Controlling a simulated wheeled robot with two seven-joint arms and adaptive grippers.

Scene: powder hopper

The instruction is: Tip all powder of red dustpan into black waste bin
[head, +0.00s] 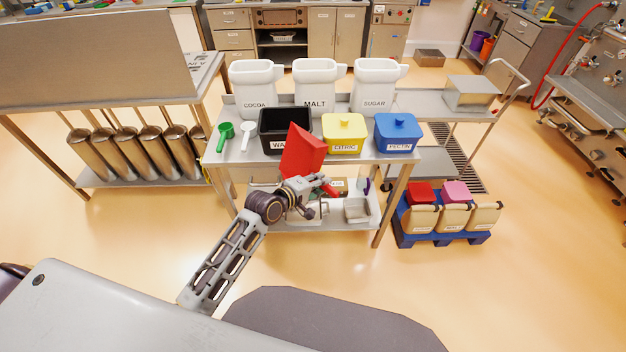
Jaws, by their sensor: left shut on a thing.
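The red dustpan (302,152) is held up at the front of the steel table, tilted steeply with its pan standing nearly on edge. My left gripper (322,184) is shut on its handle, below the pan. The black waste bin (272,128), with a partly covered white label, stands on the table just behind and left of the pan. The pan overlaps the bin's right part in the view, and I cannot tell whether its edge is over the opening. No powder can be made out. My right gripper is not in view.
A yellow citric box (343,133) and a blue pectin box (397,133) stand right of the bin. A green scoop (224,134) and a white scoop (247,136) lie left. White cocoa, malt and sugar containers (315,82) stand behind. A lower shelf holds small items.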

